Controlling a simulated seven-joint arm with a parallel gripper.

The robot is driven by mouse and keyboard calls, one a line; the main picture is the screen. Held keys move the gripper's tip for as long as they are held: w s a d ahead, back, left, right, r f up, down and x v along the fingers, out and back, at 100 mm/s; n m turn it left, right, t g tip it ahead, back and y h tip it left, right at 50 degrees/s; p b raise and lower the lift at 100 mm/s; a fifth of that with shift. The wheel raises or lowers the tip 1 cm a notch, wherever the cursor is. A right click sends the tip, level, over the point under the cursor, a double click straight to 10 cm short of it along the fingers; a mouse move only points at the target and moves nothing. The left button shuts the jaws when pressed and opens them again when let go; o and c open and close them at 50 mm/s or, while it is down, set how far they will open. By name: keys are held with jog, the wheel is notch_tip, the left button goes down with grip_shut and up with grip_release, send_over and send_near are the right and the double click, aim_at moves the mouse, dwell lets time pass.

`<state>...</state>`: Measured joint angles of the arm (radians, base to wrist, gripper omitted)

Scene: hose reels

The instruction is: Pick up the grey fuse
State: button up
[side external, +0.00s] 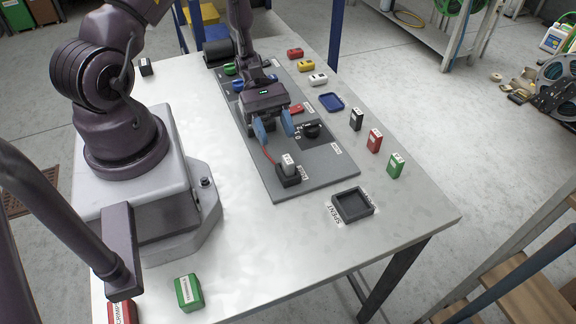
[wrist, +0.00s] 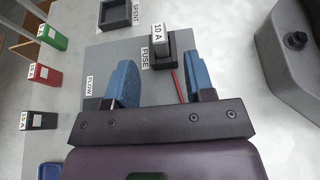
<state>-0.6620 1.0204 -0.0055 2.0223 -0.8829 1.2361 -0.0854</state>
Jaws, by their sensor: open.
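The grey fuse (side external: 289,162) stands upright in a black holder (side external: 288,178) near the front end of the grey panel. In the wrist view the grey fuse (wrist: 159,38), labelled 10 A, sits in its holder beside a FUSE label, beyond the fingertips. My gripper (side external: 274,135) is open and empty above the panel, with its blue fingers apart, a little behind the fuse. In the wrist view the open gripper (wrist: 160,80) has the fuse ahead of the gap between its fingers.
A black rotary knob (side external: 312,130) stands right of my gripper. A red wire (side external: 268,155) runs to the holder. A black SPENT tray (side external: 352,205) lies to the right. Black (side external: 356,119), red (side external: 375,140) and green (side external: 395,165) fuses stand along the right edge.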

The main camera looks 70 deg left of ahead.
aim_at(288, 168)
jog(key=x, duration=0.5)
jog(key=shift+d+r, duration=0.1)
jog(key=shift+d, duration=0.05)
grip_shut()
